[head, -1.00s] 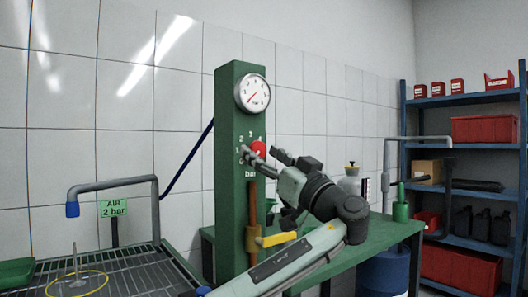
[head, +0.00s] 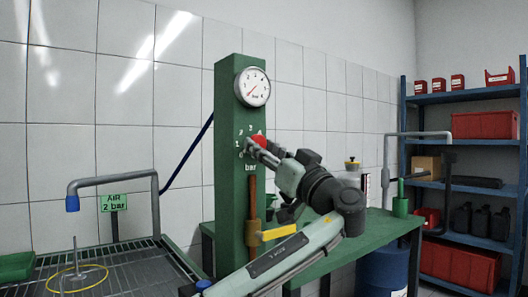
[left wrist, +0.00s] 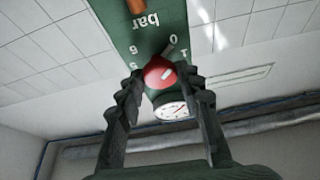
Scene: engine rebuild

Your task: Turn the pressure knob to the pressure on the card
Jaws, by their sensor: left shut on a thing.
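The red pressure knob (head: 259,141) is on the front of the green post (head: 229,190), amid a printed bar scale. In the left wrist view the knob (left wrist: 157,73) sits between the fingers of my left gripper (left wrist: 163,88), with a light pointer mark on it. My left gripper (head: 262,147) is shut on the knob and hides part of the scale. The white pressure gauge (head: 254,87) above has its red needle pointing to the lower left, near the low end. The green card (head: 114,203) at left reads "AIR 2 bar". My right gripper is not in view.
A yellow lever (head: 278,234) is on a brass-coloured valve below the knob, close to my left arm. A grated tray (head: 130,264) stands at lower left, a green bench (head: 385,231) behind the arm, and a blue shelf (head: 465,98) at right.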

